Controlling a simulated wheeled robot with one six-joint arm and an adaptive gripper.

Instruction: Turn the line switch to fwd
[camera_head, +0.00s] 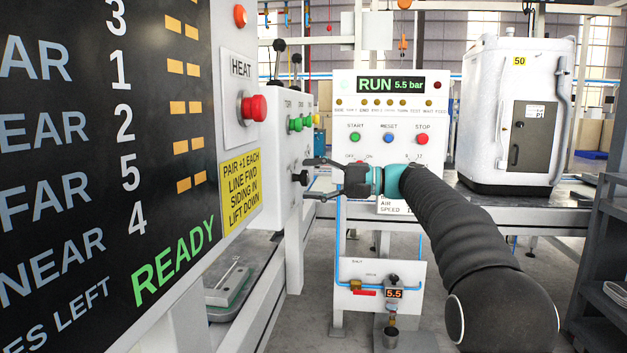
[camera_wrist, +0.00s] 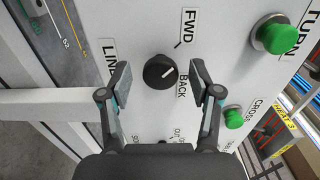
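The line switch is a round black knob (camera_wrist: 160,72) on a white panel in the wrist view. LINE is printed to its left, FWD above right and BACK right of it. A pale mark on the knob points right and slightly up; I cannot tell exactly which setting it marks. My gripper (camera_wrist: 159,84) is open, with one finger on each side of the knob and gaps showing between them. In the head view my gripper (camera_head: 312,178) is at the side panel, around the small dark knob (camera_head: 302,178). Contact depth cannot be told.
Green buttons (camera_wrist: 274,36) and (camera_wrist: 234,118) sit right of the knob. A red HEAT button (camera_head: 253,107) sticks out nearer on the left. A RUN panel (camera_head: 390,105) stands behind my arm, and a white machine (camera_head: 485,110) stands at right.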

